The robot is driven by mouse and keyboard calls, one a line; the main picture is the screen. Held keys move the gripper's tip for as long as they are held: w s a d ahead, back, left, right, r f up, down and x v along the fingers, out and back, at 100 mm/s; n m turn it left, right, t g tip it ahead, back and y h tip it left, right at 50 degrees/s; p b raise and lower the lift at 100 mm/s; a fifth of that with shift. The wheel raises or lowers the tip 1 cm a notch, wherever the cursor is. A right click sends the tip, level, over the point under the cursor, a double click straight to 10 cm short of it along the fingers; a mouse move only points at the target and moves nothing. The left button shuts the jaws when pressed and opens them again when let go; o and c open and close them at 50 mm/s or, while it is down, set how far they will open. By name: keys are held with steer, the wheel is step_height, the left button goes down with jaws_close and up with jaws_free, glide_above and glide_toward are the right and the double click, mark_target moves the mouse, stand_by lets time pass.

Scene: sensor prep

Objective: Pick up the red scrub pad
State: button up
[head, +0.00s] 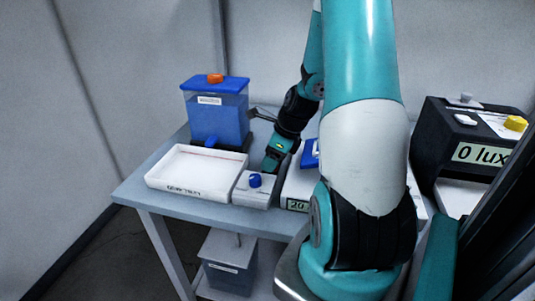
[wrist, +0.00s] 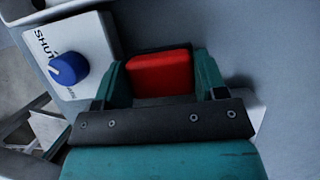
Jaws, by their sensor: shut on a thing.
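The red scrub pad (wrist: 160,74) shows in the wrist view as a red block with a dark edge, between the two teal fingers of my gripper (wrist: 162,80). The fingers are shut on it, one on its left side and one on its right. In the head view my gripper (head: 272,160) points down behind the small box with the blue knob, over the table. The pad itself is hidden in the head view. I cannot tell whether the pad touches the surface below.
A white tray (head: 196,187) lies left of my gripper, with a blue container (head: 217,118) behind it. A small box with a blue knob (head: 254,181) is close in front; the knob shows in the wrist view (wrist: 68,68). A black "0 lux" box (head: 465,135) stands at right.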

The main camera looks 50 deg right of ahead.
step_height(320, 180, up, 14)
steer(key=p, duration=0.1)
steer(key=shift+w+f, duration=0.2)
steer(key=shift+d, duration=0.1)
